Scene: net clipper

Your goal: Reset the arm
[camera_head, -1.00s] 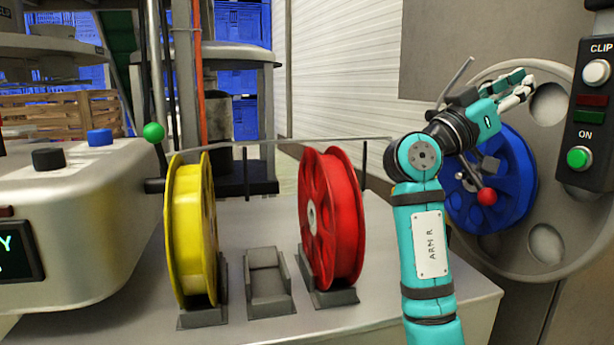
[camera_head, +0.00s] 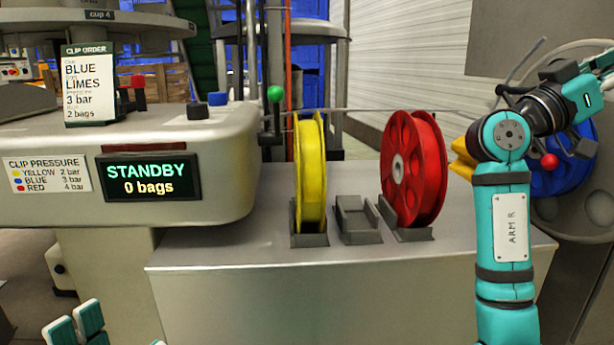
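My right arm (camera_head: 512,235), labelled ARM R, rises at the right of the view. Its teal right gripper (camera_head: 594,85) is at the upper right, above and in front of a blue reel (camera_head: 562,178) on the grey hub. The fingers are partly cut off by the picture edge, so their opening cannot be judged. A lever with a red ball (camera_head: 549,161) shows in front of the blue reel. Teal finger parts of my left gripper (camera_head: 90,326) show at the bottom left edge, low in front of the machine. Most of that gripper is out of view.
A yellow reel (camera_head: 311,172) and a red reel (camera_head: 413,170) stand in holders on the grey bench, with an empty holder (camera_head: 358,226) between them. The display (camera_head: 149,178) reads STANDBY, 0 bags. The order card (camera_head: 89,86) reads BLUE, LIMES, 3 bar, 2 bags.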

